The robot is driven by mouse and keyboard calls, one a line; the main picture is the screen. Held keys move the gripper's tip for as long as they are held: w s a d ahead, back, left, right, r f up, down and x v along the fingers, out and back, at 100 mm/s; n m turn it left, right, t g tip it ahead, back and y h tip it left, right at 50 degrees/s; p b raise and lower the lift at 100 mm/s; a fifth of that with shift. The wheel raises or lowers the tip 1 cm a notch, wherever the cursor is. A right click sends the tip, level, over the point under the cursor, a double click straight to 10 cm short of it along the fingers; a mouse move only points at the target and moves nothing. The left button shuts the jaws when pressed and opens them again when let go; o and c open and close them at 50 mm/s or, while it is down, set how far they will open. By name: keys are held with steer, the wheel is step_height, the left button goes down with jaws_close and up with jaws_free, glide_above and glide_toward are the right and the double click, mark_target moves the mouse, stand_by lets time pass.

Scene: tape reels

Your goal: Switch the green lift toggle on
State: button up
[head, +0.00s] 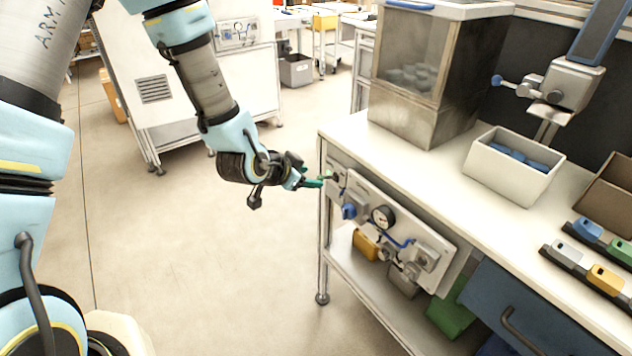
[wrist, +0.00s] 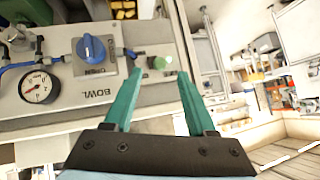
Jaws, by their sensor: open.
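The green lift toggle (wrist: 158,62) shows in the wrist view on a pale plate of the control panel. It appears between the tips of my gripper (wrist: 158,78), which is open with one teal finger on each side of it in the picture. I cannot tell whether the fingers touch it or which way it is set. In the head view, my gripper (head: 317,182) is at the left end of the control panel (head: 365,205), and the toggle is too small to make out there.
A blue rotary knob (wrist: 90,49) marked BOWL is beside the toggle, with a pressure gauge (wrist: 38,88) farther along the panel. The workbench (head: 400,158) carries a clear-sided bin (head: 408,70) and a white box (head: 512,172). Open floor (head: 240,270) lies left of the bench.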

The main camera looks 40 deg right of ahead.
steer(key=shift+b+v, duration=0.35)
steer(key=shift+v, duration=1.7)
